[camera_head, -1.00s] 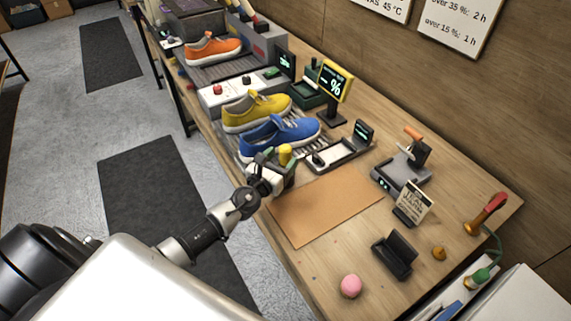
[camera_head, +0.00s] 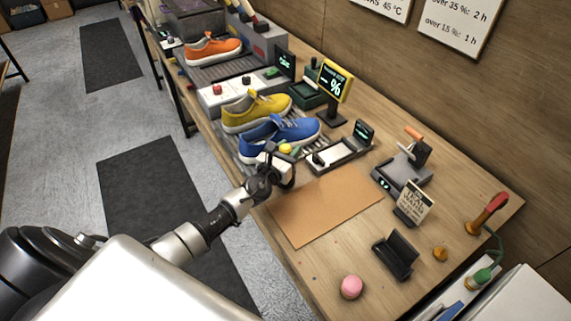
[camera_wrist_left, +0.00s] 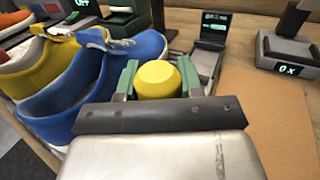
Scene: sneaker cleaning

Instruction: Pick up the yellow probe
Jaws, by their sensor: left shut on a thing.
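My left gripper (camera_head: 283,158) is at the front edge of the workbench, just in front of the blue sneaker (camera_head: 277,134). It is shut on the yellow probe (camera_head: 286,148), whose round yellow end shows beyond the wrist. In the left wrist view, the yellow probe (camera_wrist_left: 157,79) sits between the two green fingers of my left gripper (camera_wrist_left: 158,88). The rest of the probe is hidden behind the gripper. The blue sneaker (camera_wrist_left: 95,75) is close on the left there. My right gripper is not in view.
A yellow sneaker (camera_head: 257,110) lies behind the blue one. A tray with a small display (camera_head: 341,152) is right of the gripper. A bare brown mat (camera_head: 325,207) lies nearer. A yellow-framed percent display (camera_head: 333,82) stands behind the sneakers.

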